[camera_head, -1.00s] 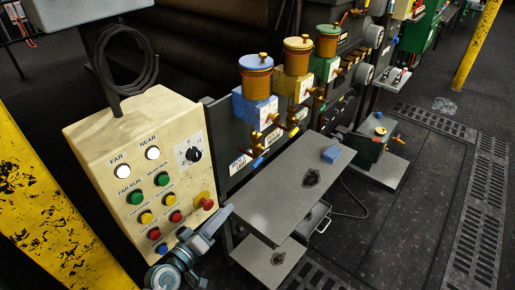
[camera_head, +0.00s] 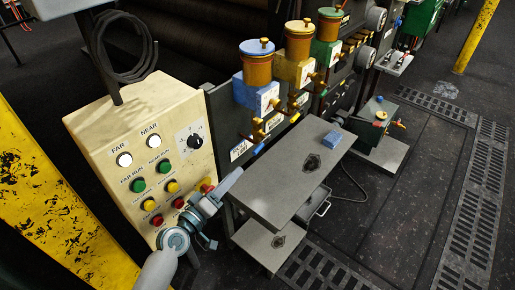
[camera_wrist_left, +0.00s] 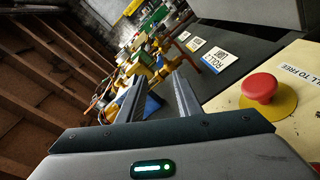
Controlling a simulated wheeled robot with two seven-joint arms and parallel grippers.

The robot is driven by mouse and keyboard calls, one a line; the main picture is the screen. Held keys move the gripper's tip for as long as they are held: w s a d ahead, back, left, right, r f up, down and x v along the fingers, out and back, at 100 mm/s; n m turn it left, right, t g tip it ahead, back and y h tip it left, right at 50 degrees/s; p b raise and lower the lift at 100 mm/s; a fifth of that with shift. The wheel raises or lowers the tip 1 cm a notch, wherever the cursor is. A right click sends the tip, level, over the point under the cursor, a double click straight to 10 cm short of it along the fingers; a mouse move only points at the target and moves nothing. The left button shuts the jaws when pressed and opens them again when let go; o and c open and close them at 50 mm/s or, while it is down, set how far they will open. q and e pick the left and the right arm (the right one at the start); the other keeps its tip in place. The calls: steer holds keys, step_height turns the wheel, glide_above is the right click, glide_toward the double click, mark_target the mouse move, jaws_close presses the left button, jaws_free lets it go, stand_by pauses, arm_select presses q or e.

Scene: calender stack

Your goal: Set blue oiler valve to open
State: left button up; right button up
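The blue oiler is a blue block (camera_head: 257,97) with an amber cup and blue lid (camera_head: 257,48), on the dark machine panel behind the control box. A brass valve with a blue-tipped lever (camera_head: 258,148) shows below it, beside a white label. My left gripper (camera_head: 233,179) is in front of the control box's right edge, a little short of that lever. In the left wrist view my left gripper (camera_wrist_left: 155,82) has its two fingers apart, with nothing clearly held. A blue piece (camera_wrist_left: 153,103) shows beyond and between the fingers.
The control box (camera_head: 105,118) with lit buttons stands left; its red stop button (camera_wrist_left: 260,87) is close beside my left gripper. Yellow (camera_head: 299,72) and green oilers (camera_head: 326,52) stand farther along.

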mark_target(264, 143)
arm_select(q)
steer(key=p+x, duration=0.1)
steer(key=x, duration=1.3)
steer(key=shift+w, duration=0.15)
jaws_close()
